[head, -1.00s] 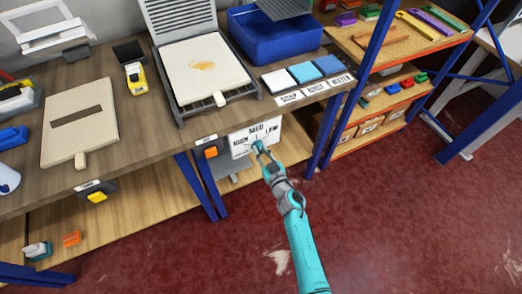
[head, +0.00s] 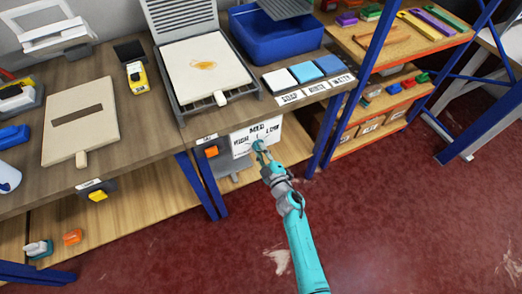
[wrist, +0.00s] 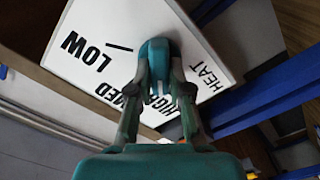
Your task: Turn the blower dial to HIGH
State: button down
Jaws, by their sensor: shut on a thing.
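The blower dial's white panel (head: 236,151) hangs below the bench's front edge, with HIGH at left, MED at top and LOW at right. In the wrist view the panel (wrist: 90,22) appears rotated, with LOW, MED, HIGH and HEAT readable around the dial. My gripper (head: 259,146) is at the middle of the panel. In the wrist view my gripper (wrist: 158,82) is shut on the teal dial knob (wrist: 157,50), with one finger on each side. The fingers hide part of the knob and lettering, and I cannot tell which mark it points to.
An orange switch (head: 211,152) sits left of the panel under the bench edge. Blue posts (head: 345,105) stand to the right of the panel. A screen frame (head: 212,105) and a blue bin (head: 270,38) rest on the bench above. The red floor in front is open.

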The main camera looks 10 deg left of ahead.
jog(key=shift+a+f+n, duration=0.1)
jog(key=shift+n, duration=1.1)
jog(key=c, duration=1.1)
grip_release()
jog(key=shift+s, duration=0.1)
jog(key=v, duration=1.2)
